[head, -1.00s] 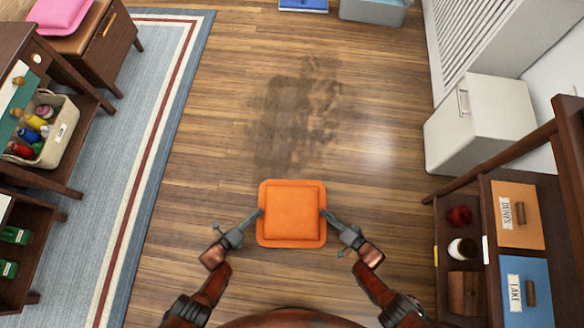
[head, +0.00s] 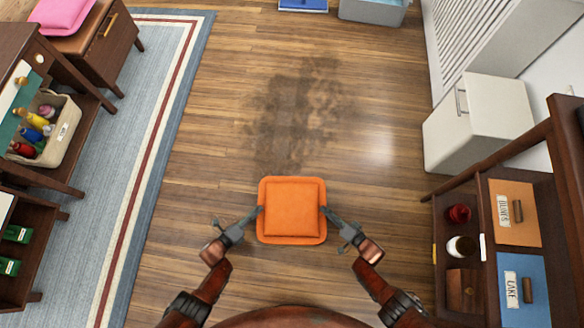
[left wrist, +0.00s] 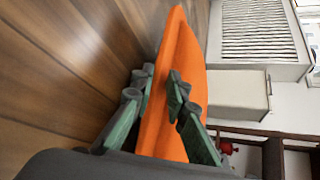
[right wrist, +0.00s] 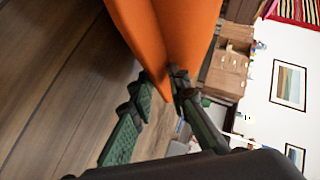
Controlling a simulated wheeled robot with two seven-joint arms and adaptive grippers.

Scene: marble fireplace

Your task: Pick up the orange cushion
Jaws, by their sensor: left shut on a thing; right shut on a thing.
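The orange cushion (head: 292,209) is square with a raised middle and lies flat in the head view, between my two grippers. My left gripper (head: 258,212) is shut on its left edge. In the left wrist view the cushion (left wrist: 176,75) passes between the fingers of the left gripper (left wrist: 158,95). My right gripper (head: 325,211) is shut on its right edge. In the right wrist view the cushion (right wrist: 165,30) reaches down to the fingers of the right gripper (right wrist: 163,88). The cushion's underside is hidden in the head view, so I cannot tell its height above the floor.
Wooden floor (head: 220,130) with a dark smudge (head: 295,110) lies open ahead. A blue rug (head: 150,90) and shelves with a toy basket (head: 62,135) are at left. A white cabinet (head: 480,120) and a shelf with drawers (head: 515,215) stand at right. A pink cushion (head: 62,14) is at top left.

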